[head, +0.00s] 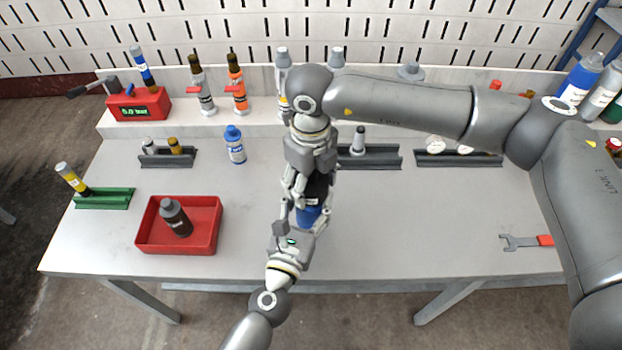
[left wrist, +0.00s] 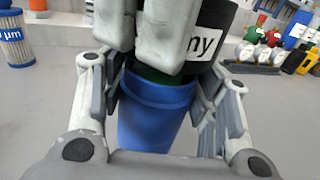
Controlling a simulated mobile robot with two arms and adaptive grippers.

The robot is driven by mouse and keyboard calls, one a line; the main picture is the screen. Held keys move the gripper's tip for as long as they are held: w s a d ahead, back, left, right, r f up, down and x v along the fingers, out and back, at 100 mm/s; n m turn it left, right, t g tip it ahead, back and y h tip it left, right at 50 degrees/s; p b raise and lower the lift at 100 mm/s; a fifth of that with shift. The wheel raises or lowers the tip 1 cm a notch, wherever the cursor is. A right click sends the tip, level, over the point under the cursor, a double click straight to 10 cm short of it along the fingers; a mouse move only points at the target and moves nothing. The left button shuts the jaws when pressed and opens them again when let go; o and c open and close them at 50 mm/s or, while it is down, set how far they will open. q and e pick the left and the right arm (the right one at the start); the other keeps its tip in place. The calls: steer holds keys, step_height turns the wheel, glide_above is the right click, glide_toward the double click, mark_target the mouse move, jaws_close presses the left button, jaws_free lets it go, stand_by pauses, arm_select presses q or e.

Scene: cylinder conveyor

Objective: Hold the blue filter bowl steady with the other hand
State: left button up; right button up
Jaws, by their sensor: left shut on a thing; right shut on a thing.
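The blue filter bowl (head: 309,216) stands at the middle of the table. It also shows in the left wrist view (left wrist: 155,118), upright between my left gripper's fingers. My left gripper (head: 305,224) is shut on the bowl from the near side. A black housing part (head: 318,188) with a white label sits directly above the bowl; it also shows in the left wrist view (left wrist: 212,22). A dark green band shows between the two. My right gripper (head: 309,183) reaches down from above and is shut on the black part. Its fingers hide part of the housing.
A red tray (head: 148,238) with a dark bottle (head: 175,217) stands at left. A blue-white cartridge (head: 235,146) stands behind it. Dark racks (head: 368,158) line the back. A wrench (head: 525,242) lies at right.

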steer(key=shift+r, duration=0.5)
steer(key=shift+r, duration=0.15)
steer(key=shift+r, duration=0.3)
steer(key=shift+f, duration=0.85)
stand_by(1.4)
steer(key=shift+r, duration=0.6)
steer(key=shift+f, duration=0.8)
stand_by(0.9)
